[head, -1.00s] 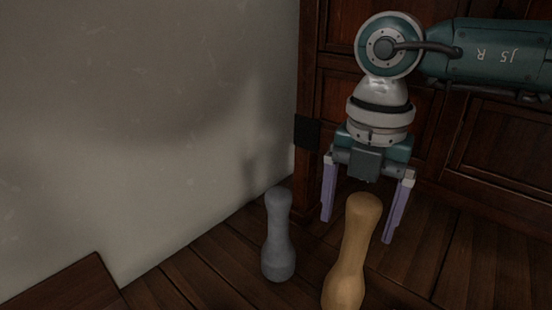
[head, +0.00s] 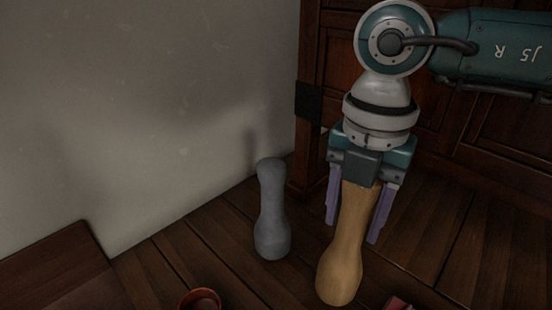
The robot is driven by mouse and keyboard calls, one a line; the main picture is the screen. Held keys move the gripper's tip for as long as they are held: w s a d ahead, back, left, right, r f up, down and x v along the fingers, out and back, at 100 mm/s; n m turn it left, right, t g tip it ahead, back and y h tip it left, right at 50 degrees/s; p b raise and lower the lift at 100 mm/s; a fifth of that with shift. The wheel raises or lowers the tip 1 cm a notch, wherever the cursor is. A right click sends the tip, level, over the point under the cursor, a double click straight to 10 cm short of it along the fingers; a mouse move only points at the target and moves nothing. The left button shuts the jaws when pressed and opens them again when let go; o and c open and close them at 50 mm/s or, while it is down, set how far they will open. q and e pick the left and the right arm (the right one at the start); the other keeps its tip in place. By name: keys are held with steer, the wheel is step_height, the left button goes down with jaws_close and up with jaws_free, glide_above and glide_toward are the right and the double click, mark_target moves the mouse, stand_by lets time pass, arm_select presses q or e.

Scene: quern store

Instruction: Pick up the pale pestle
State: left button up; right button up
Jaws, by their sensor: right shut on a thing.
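The pale pestle (head: 343,258) is a tan, waisted club shape. It stands a little tilted on the dark plank floor in the head view, right of centre. My right gripper (head: 352,222) points down over its upper end and is shut on it, one purple finger on each side. The pestle's top is hidden behind the gripper's body. Whether its base still touches the floor I cannot tell for sure. My left gripper is not in view.
A grey pestle (head: 271,212) stands upright just left of the pale one, near the pale wall (head: 130,120). A reddish-brown bowl-like thing (head: 199,299) and a small reddish thing (head: 399,303) show at the bottom edge. A dark wooden cabinet (head: 475,170) stands behind my right arm.

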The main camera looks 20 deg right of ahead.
jaws_close()
steer(key=shift+r, duration=0.1)
stand_by(0.3)
